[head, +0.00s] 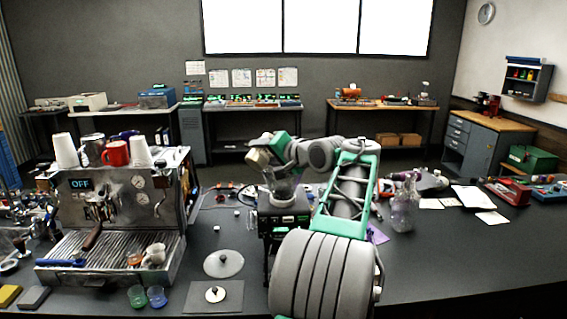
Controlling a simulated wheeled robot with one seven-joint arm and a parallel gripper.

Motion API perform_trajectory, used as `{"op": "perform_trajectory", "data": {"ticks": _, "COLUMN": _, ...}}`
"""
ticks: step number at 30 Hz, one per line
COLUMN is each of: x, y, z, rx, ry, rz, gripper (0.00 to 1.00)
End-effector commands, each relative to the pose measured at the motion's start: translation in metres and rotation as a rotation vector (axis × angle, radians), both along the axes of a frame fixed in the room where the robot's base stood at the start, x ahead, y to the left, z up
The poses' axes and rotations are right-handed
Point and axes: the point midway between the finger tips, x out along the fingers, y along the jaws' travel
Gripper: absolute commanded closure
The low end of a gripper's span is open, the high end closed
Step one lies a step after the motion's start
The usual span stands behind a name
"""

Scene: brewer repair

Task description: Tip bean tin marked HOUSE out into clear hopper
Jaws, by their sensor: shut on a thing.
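My gripper (268,150) is shut on a pale metallic tin (257,161), above the grinder near the middle of the head view. The tin is tilted, and its lower end is close over the clear hopper (279,185). No HOUSE marking can be read on it at this size. The hopper sits on top of the dark grinder (284,218) and looks dark inside; I cannot tell whether beans are in it or falling. My arm hides part of the area right of the grinder.
An espresso machine (118,203) with cups on top stands left of the grinder. A round lid-like disc (223,264) and a flat plate (214,297) lie in front. A clear jar (402,215) stands to the right. The counter's front right is clear.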

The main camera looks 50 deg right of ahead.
Motion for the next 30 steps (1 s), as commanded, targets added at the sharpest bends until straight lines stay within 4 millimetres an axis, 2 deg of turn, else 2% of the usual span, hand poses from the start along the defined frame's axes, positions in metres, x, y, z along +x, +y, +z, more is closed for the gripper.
{"op": "perform_trajectory", "data": {"ticks": 30, "x": 0.0095, "y": 0.0096, "z": -0.0009, "rx": 0.135, "ry": -0.004, "rz": 0.021, "gripper": 0.96}}
